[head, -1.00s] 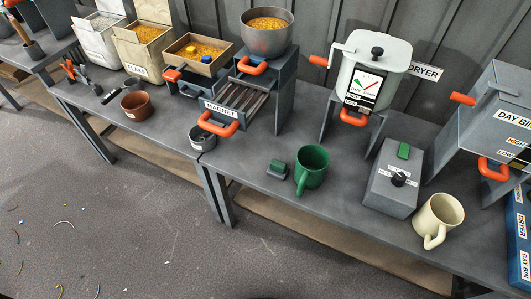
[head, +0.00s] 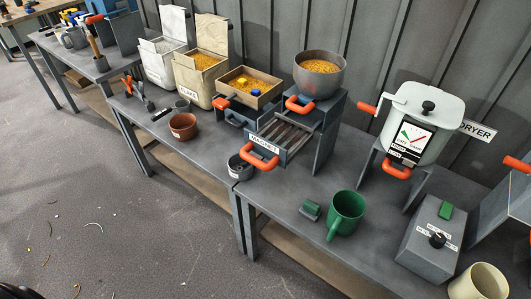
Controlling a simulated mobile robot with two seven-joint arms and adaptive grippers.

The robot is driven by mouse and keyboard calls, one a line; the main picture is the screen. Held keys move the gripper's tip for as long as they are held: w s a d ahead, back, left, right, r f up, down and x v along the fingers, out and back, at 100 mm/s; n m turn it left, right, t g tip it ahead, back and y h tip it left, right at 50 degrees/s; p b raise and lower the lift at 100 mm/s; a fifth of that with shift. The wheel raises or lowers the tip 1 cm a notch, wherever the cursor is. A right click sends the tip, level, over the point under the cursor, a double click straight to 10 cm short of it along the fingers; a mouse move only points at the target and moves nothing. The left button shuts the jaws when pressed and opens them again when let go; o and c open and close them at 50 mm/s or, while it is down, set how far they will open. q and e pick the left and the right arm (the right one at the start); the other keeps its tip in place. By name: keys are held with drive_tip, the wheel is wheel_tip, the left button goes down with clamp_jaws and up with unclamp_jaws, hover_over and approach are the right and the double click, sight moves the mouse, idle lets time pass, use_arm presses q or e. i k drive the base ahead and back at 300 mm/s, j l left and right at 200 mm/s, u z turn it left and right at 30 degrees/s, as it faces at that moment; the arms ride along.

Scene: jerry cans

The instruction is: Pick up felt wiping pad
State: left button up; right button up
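A small dark block with a green side (head: 310,210) lies on the grey bench, just left of the green mug (head: 345,214). It looks like the felt wiping pad, though it is too small to be sure of its material. It stands apart from the mug, near the front edge of the bench. Neither of my grippers shows in the head view.
The magnet drawer unit (head: 272,142) stands behind left of the block, with a small dark cup (head: 240,167) in front. The dryer (head: 424,120), a grey box with a knob (head: 430,240) and a cream mug (head: 478,282) are to the right. Floor in front is open.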

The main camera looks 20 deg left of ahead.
sight(310, 209)
drive_tip(key=k+l+u, duration=0.1)
drive_tip(key=l+u, duration=0.4)
drive_tip(key=k+l+u, duration=0.15)
drive_tip(key=l+u, duration=0.35)
